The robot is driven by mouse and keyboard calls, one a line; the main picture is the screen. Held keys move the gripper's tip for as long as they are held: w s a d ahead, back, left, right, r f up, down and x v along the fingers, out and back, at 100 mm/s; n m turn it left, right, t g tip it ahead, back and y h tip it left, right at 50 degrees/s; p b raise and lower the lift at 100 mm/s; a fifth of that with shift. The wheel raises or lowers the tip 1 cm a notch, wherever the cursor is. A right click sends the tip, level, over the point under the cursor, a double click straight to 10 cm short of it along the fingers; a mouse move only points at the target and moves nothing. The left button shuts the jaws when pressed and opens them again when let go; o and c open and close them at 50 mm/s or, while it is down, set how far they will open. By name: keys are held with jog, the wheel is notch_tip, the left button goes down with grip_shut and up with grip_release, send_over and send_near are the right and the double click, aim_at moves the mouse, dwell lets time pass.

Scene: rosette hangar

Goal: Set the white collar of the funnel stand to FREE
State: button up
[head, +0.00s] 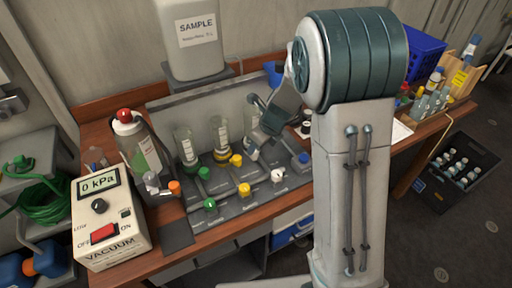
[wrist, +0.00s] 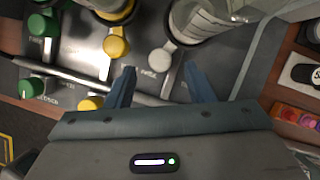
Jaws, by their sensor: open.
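The funnel stand (head: 220,205) is a grey panel with clear cylinders at its back and coloured round parts in two rows. In the wrist view a white round part (wrist: 160,60) with a short stem lies just beyond my gripper (wrist: 163,78), between the lines of its fingers. My gripper is open, with nothing between its fingertips. In the head view my gripper (head: 255,150) is over the stand and hides that back-row part. A front-row white part (head: 277,175) shows there. Lettering beside the white parts is too small to read.
Green (wrist: 40,25) and yellow (wrist: 116,46) round parts stand left of the white one. A labelled clear cylinder (wrist: 195,22) rises close behind it. A blue knob (head: 303,158) is at the right. The vacuum box (head: 108,215) and a flask (head: 140,150) stand at the left.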

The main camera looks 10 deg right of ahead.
jog(key=v, duration=0.9)
jog(key=shift+r+p, duration=0.3)
jog(key=shift+r, duration=0.05)
jog(key=shift+d, duration=0.1)
jog(key=s+d+r+n+h, duration=0.1)
jog(key=s+d+r+n, duration=0.1)
jog(key=s+n, duration=0.9)
jog(key=s+d+r+n+h, duration=0.2)
jog(key=s+d+r+n, duration=0.1)
jog(key=s+n, duration=0.8)
jog(key=r+n, duration=0.1)
jog(key=n, duration=0.4)
jog(key=shift+s+r, duration=0.2)
jog(key=shift+s, duration=0.05)
